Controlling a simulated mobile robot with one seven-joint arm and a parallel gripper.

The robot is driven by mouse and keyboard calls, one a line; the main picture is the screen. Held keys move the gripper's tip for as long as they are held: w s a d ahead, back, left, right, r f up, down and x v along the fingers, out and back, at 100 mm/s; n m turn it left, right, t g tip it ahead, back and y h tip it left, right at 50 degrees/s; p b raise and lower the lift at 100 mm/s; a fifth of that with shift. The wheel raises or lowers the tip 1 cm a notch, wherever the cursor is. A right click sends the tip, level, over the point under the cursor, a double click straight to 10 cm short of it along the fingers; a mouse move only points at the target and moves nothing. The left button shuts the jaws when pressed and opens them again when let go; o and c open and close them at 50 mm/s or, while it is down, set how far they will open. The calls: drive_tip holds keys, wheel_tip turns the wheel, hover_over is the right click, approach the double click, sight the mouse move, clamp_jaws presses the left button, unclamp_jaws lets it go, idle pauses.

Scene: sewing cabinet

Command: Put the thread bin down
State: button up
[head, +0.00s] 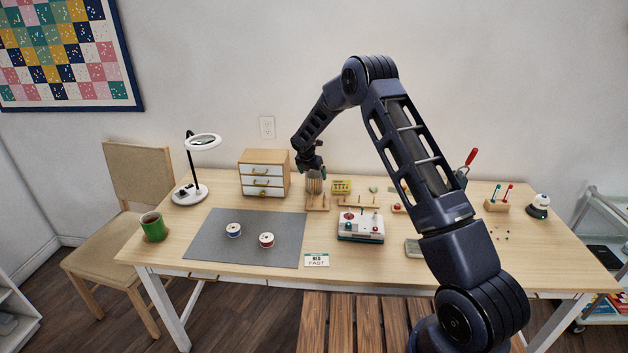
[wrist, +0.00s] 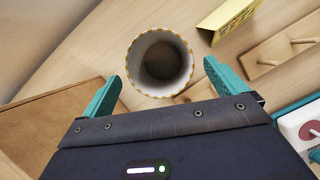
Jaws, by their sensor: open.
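The thread bin (wrist: 160,62) is a round, hollow cup with a patterned rim. In the wrist view I look down into it, and it seems empty. In the head view the bin (head: 314,184) stands upright on the table, to the right of the small drawer cabinet. My gripper (head: 311,167) is just above it, pointing down. In the wrist view the teal fingers of my gripper (wrist: 163,82) are spread wide on either side of the bin's near edge, with gaps between them and the bin. Its lower part is mostly hidden.
The drawer cabinet (head: 264,174) stands close on the left. A grey mat (head: 205,250) holds two thread spools (head: 266,240). A white box with colored knobs (head: 361,227) sits front right.

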drive_tip(key=v, duration=0.5)
drive_tip(key=shift+s+r, duration=0.15)
drive_tip(key=shift+r, duration=0.3)
drive_tip(key=s+d+r+m, duration=0.3)
drive_tip(key=d+r+m, duration=0.1)
drive_tip(key=d+r, duration=0.4)
drive_tip(key=s+d+r+m, duration=0.35)
drive_tip(key=d+r, duration=0.25)
drive_tip(key=r, duration=0.3)
drive_tip(key=s+d+r+m, duration=0.8)
drive_tip(key=s+d+r, duration=0.3)
drive_tip(key=s+d, duration=0.15)
drive_tip(key=s+d+m, duration=0.4)
drive_tip(key=s+m, duration=0.1)
drive_tip(key=s, duration=0.6)
drive_tip(key=s+d+r+m+y, duration=0.1)
drive_tip(key=s+d+m, duration=0.4)
drive_tip(key=s, duration=0.6)
drive_tip(key=s+d+r+m, duration=0.1)
drive_tip(key=s+d+m, duration=0.3)
drive_tip(key=s, duration=0.7)
drive_tip(key=shift+d+m+t+y, duration=0.3)
drive_tip(key=shift+m, duration=0.75)
